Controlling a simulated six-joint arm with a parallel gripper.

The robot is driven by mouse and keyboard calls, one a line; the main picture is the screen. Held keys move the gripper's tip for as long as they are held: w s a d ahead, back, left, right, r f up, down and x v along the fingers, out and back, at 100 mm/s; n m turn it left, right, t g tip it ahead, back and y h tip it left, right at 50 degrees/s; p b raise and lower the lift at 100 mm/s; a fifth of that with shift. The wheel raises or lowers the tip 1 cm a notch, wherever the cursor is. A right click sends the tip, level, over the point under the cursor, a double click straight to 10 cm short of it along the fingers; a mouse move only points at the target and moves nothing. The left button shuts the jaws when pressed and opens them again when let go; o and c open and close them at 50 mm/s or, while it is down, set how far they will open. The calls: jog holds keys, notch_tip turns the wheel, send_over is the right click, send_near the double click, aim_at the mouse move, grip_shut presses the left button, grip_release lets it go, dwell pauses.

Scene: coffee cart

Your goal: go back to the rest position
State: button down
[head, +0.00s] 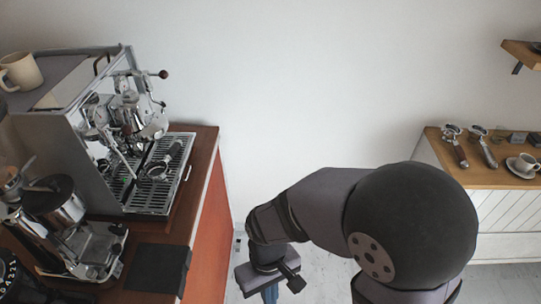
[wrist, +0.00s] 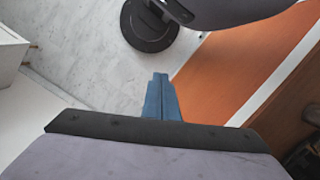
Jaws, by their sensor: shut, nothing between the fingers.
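My gripper (wrist: 160,78) shows in the wrist view as two blue fingers shut together with nothing between them. In the head view my gripper (head: 271,292) hangs at the bottom middle, in the gap to the right of the coffee counter, and its fingertips are cut off by the picture's edge. My arm bends across the lower middle of the head view and hides part of the floor.
The counter (head: 206,145) at left carries an espresso machine (head: 50,140), a portafilter (head: 165,165) on its drip tray, a grinder (head: 75,230) and a dark mat (head: 157,268). A right sideboard (head: 485,178) holds portafilters and a cup (head: 527,161) on a saucer.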

jog(key=w+d+r+m+t, duration=0.1)
jog(key=w+d+r+m, duration=0.1)
jog(key=d, duration=0.6)
jog(key=w+d+r+m+t, duration=0.1)
jog(key=w+d+r+m, duration=0.1)
jog(key=d, duration=0.6)
jog(key=shift+w+d+r+m, duration=0.15)
jog(key=shift+w+r+m, duration=0.2)
jog(key=shift+w+m, duration=0.6)
jog(key=shift+s, duration=0.15)
dwell(0.5)
